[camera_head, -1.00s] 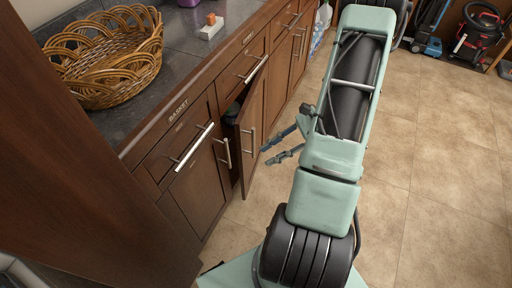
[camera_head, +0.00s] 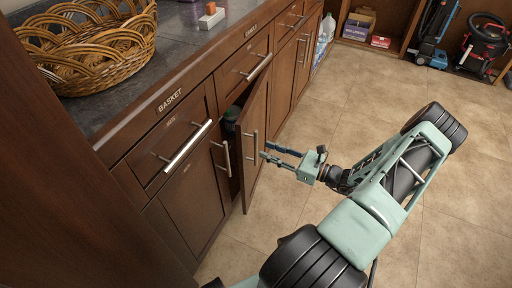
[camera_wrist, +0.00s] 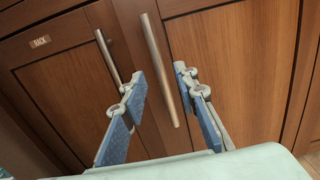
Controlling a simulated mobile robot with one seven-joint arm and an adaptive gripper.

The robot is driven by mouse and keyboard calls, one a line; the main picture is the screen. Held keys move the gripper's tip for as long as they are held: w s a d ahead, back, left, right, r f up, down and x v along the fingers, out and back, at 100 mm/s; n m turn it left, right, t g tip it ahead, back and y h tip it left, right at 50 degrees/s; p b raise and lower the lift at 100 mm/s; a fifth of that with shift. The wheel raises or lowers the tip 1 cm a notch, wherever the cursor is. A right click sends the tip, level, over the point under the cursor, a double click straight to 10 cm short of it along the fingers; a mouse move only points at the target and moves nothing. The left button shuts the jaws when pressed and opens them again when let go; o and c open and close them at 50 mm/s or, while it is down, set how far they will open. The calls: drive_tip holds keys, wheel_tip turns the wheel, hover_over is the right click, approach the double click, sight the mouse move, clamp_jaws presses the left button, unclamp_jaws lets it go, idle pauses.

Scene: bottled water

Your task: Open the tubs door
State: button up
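A brown cabinet door (camera_head: 257,118) stands ajar under the counter, with a vertical bar handle (camera_head: 255,145) on its face. No tubs label is readable. My gripper (camera_head: 266,153) is level with this handle, its two fingers pointing at it. In the wrist view, my open gripper (camera_wrist: 160,80) has one blue-padded finger on each side of a long bar handle (camera_wrist: 163,70). I see no finger closed on the bar; whether either touches it I cannot tell. The door to its left (camera_wrist: 70,80) carries a RACK label (camera_wrist: 40,41) and its own handle (camera_wrist: 108,62).
A dark bottle-like item (camera_head: 231,116) shows in the door gap. A drawer with a bar handle (camera_head: 188,146) is beside it. A wicker basket (camera_head: 95,45) and a small white-and-orange item (camera_head: 211,17) sit on the counter.

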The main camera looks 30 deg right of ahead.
sight(256, 159)
drive_tip(key=x, duration=0.6)
drive_tip(key=shift+b, duration=0.4)
drive_tip(key=shift+s, duration=0.1)
drive_tip(key=shift+c, duration=0.7)
clamp_jaws()
